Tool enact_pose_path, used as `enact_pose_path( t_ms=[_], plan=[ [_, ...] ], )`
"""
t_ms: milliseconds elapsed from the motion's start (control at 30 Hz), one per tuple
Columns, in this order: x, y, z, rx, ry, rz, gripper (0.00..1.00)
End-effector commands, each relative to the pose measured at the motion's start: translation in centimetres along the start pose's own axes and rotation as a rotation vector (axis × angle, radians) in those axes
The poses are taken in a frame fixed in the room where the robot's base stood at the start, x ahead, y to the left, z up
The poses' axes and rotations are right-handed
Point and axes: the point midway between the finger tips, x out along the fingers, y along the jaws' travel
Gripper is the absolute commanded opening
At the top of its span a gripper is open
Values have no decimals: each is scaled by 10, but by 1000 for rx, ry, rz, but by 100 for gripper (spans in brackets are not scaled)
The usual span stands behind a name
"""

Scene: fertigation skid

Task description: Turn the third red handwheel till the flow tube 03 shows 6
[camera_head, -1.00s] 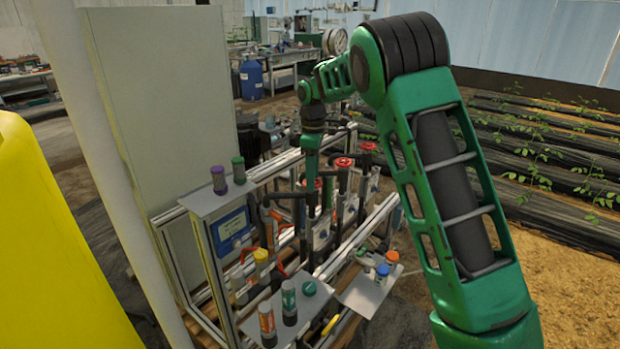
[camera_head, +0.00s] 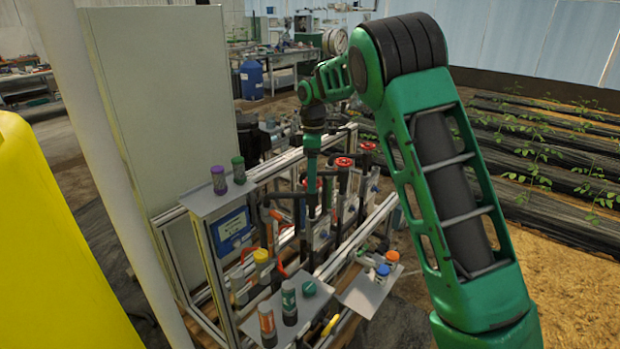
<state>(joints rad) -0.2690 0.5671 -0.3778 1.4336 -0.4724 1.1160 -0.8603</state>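My gripper (camera_head: 311,190) points down over the nearer part of the pipe row, at a dark upright pipe. Pale flow-tube panels (camera_head: 320,238) stand low behind the pipes. Their numbers and readings are too small to read.
A grey shelf holds a purple-topped bottle (camera_head: 218,180) and a green-topped bottle (camera_head: 238,170). A blue-framed display (camera_head: 231,230) is on the frame. Metal rails (camera_head: 355,240) run beside the pipes.

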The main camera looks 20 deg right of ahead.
Motion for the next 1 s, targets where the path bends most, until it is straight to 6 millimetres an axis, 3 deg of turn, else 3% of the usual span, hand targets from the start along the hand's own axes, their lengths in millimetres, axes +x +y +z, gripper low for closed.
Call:
enact_pose_path(
  t_ms=[333, 733, 1000],
  plan=[
    [-10, 1, 0, 1, 1, 2, 66],
    [-80, 1, 1, 1, 2, 2, 66],
    [-105, 1, 1, 1, 0, -2, 66]
  ],
)
